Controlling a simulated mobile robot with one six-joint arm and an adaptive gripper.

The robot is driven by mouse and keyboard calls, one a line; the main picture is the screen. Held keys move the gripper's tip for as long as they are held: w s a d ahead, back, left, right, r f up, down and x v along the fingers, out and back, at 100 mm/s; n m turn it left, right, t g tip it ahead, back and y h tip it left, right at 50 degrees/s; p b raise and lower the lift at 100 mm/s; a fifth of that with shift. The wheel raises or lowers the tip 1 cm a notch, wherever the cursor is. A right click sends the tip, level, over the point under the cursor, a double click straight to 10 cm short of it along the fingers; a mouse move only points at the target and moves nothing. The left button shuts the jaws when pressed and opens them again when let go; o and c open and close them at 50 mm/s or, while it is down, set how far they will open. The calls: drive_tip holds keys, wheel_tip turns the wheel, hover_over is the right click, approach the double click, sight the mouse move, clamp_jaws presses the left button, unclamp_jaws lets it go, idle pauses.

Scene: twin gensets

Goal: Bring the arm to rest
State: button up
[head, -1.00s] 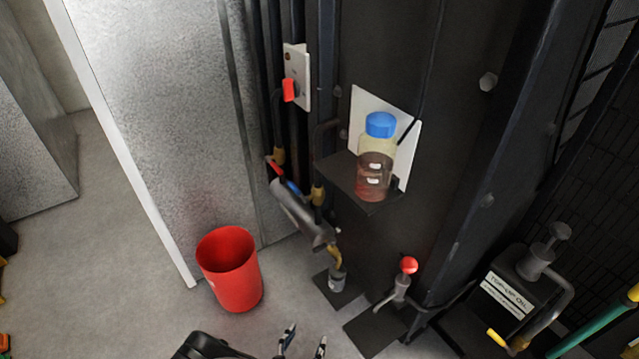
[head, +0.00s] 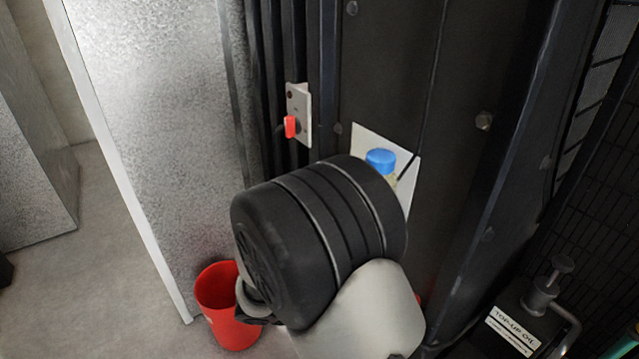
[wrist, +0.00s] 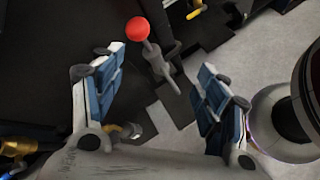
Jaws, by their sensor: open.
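My gripper (wrist: 160,88) shows in the wrist view with its two blue-padded fingers spread apart and nothing between them. Beyond the fingers, a lever with a red ball knob (wrist: 138,29) stands over a dark plate on the floor; I cannot tell the distance to it. In the head view my arm fills the middle of the picture, and the gripper's fingers are hidden there.
A red bucket (head: 217,297) stands on the floor at lower left, partly covered. A red switch (head: 290,126) is on a pale plate above. A top-up oil can (head: 520,315) stands at lower right.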

drive_tip(key=s+d+r+m+y, duration=0.2)
drive_tip(key=s+r+m+y, duration=0.3)
drive_tip(key=s+r+m, duration=0.2)
drive_tip(key=s+d+r+m+t+y, duration=0.1)
drive_tip(key=s+r+m+y, duration=0.4)
drive_tip(key=s+r, duration=0.5)
drive_tip(key=shift+s+d+r+m+t+y, duration=0.3)
drive_tip(key=shift+d+r+m, duration=0.45)
drive_tip(key=shift+m, duration=0.45)
drive_tip(key=shift+d+f, duration=0.1)
